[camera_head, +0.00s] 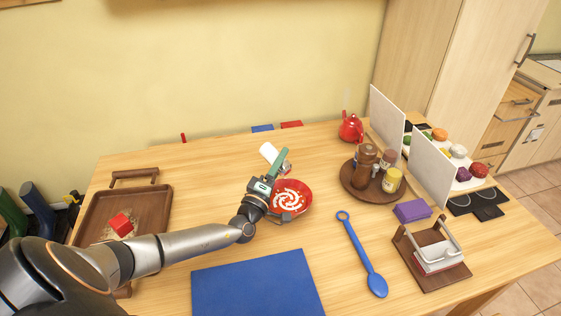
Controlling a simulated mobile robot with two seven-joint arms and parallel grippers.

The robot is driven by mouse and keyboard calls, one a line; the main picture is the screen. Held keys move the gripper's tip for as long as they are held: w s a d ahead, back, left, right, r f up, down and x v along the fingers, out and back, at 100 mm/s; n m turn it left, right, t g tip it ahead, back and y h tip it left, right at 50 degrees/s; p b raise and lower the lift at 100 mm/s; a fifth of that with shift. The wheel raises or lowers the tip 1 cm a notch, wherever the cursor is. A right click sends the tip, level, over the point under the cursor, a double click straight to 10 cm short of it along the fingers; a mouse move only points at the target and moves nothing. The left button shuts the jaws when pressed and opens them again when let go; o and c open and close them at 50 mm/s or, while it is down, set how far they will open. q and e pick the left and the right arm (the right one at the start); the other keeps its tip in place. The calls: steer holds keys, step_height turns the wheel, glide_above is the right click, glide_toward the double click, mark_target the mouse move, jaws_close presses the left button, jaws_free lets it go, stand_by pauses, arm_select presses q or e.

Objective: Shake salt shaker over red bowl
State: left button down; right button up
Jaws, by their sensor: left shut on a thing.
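The red bowl (307,208) sits on the wooden table in the middle, with a white swirl pattern or white contents inside. My left gripper (277,165) is at the bowl's upper left rim, partly in front of it. It is shut on a small white object (267,151), which looks like the salt shaker and is tilted. The fingers hide part of it. I cannot tell its exact height over the bowl. My right gripper is not in view.
A round brown tray (351,185) with shakers and a mill (364,160) stands right of the bowl. A red teapot (351,127) is behind it. A blue spoon (360,253) and blue mat (258,286) lie in front. A brown tray (155,205) is at left.

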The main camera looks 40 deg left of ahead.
arm_select(q)
steer(key=shift+r+p, duration=0.3)
steer(key=shift+r, duration=0.5)
steer(key=shift+f, duration=0.1)
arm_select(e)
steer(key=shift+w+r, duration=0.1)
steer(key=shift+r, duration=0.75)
arm_select(q)
step_height(320, 180, down, 3)
steer(key=b, duration=0.3)
steer(key=shift+f, duration=0.2)
steer(key=shift+r, duration=0.15)
step_height(320, 180, up, 3)
steer(key=p, duration=0.3)
steer(key=shift+r, duration=0.2)
steer(key=shift+f, duration=0.15)
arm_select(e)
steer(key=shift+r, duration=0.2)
